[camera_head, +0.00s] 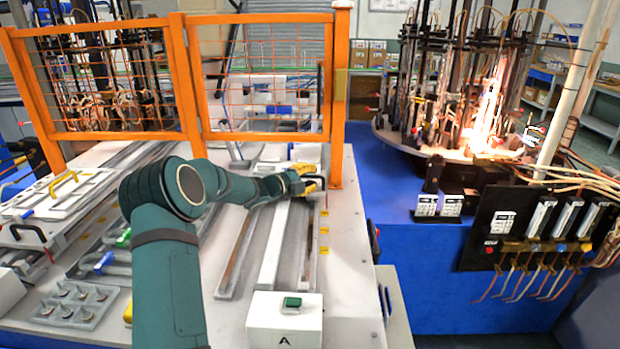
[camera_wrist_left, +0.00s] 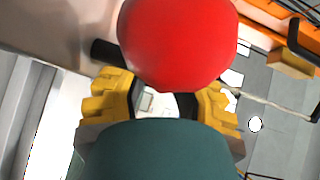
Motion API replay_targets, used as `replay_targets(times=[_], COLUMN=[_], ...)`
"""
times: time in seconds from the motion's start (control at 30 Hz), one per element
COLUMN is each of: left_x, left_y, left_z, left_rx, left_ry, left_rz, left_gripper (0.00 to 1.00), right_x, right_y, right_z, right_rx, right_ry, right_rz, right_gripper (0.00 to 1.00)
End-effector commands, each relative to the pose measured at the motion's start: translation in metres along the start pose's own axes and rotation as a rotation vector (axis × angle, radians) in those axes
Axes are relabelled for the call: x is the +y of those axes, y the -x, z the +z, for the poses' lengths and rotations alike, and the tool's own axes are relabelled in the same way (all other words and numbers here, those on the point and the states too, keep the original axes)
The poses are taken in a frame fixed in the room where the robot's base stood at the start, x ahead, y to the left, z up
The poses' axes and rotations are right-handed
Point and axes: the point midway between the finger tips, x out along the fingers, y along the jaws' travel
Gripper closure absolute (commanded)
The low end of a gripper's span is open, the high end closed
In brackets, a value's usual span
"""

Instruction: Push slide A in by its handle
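A white block marked "A" with a green button (camera_head: 285,320) stands at the near end of a long pale rail (camera_head: 274,245), which runs back toward the orange fence. My left gripper (camera_head: 305,180), with yellow fingers, is at the far end of that rail beside a dark curved handle. In the left wrist view a large red ball (camera_wrist_left: 178,40) is just beyond the fingertips, with a black bar (camera_wrist_left: 104,50) to its left. The yellow fingers are apart, with a pale gap between them. I cannot tell whether they touch the ball. My right gripper is not in view.
The orange mesh fence (camera_head: 264,80) stands close behind the left gripper. A fixture tray (camera_head: 75,303) lies at the near left of the white table. A blue machine base (camera_head: 440,265) with a lit burner carousel is at the right.

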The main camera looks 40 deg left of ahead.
Motion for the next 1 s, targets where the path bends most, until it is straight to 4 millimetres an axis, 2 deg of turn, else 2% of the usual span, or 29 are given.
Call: replay_targets(times=[0.27, 0.37, 0.77, 1.0], left_x=[0.0, 0.0, -0.001, -0.009], left_y=[-0.001, -0.001, -0.002, -0.02], left_z=[0.0, 0.0, 0.001, 0.019], left_rx=[0.0, 0.0, 0.0, -0.001], left_ry=[-0.001, -0.001, 0.0, 0.001], left_rz=[0.0, 0.0, 0.0, -0.003], left_gripper=[0.75, 1.0, 1.0, 1.0], right_x=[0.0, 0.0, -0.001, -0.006], right_y=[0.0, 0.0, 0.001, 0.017], right_z=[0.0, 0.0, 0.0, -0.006], right_rx=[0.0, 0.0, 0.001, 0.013], right_ry=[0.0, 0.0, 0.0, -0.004], right_rz=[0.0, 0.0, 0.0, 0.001], right_gripper=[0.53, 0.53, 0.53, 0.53])
